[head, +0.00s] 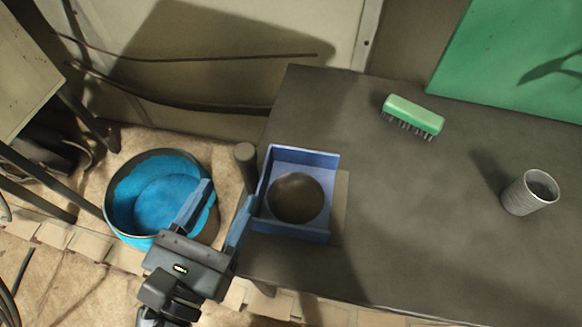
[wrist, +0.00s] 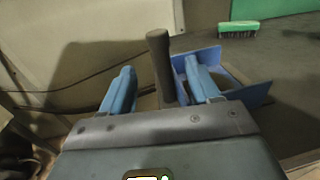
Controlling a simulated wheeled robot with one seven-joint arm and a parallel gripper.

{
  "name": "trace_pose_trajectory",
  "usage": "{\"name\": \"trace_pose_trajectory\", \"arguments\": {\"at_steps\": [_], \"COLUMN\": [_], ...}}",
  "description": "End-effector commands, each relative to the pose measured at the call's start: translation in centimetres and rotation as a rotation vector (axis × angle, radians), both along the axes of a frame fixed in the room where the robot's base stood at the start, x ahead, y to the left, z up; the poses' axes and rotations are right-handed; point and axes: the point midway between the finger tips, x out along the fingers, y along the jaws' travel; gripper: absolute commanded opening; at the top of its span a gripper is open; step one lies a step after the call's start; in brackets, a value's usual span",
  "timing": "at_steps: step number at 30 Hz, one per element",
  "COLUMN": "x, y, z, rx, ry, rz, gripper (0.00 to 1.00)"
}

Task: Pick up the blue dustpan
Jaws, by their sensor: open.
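The blue dustpan (head: 318,158) lies on the dark table near its left edge, with a dark brown round patch in its pan. Its dark grey handle (head: 246,160) is at the pan's left side. In the wrist view the handle (wrist: 159,62) shows between my two blue fingers, with the pan (wrist: 255,95) behind the right finger. My gripper (head: 227,197) is open and empty at the table's left edge, just left of the pan; it also shows in the wrist view (wrist: 160,78). The handle's lower end is hidden behind my gripper body, and I cannot tell whether a finger touches it.
A green brush (head: 412,113) and a ribbed grey cup (head: 528,193) stand on the table (head: 400,220) to the right. A round blue-lined tub (head: 150,197) is on the floor left of the table, partly behind my gripper. A wall panel is behind.

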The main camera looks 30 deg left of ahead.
Motion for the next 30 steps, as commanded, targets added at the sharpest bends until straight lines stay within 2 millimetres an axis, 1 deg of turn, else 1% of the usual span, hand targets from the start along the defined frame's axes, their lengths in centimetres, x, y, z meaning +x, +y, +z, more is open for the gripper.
{"name": "trace_pose_trajectory", "arguments": {"at_steps": [11, 15, 19, 22, 28, 30], "x": [3.6, 5.7, 7.1, 7.6, 7.6, 7.6], "y": [0.4, 0.6, 0.7, 0.7, 0.7, 0.7], "z": [0.3, 0.3, 0.2, 0.2, 0.1, 0.1], "rx": [-0.003, -0.003, -0.002, -0.001, -0.001, -0.001], "ry": [-0.002, -0.001, -0.001, -0.001, -0.001, -0.001], "rz": [-0.002, -0.002, -0.001, -0.002, -0.001, -0.001], "gripper": [0.61, 0.61, 0.61, 0.61, 0.61, 0.56]}}
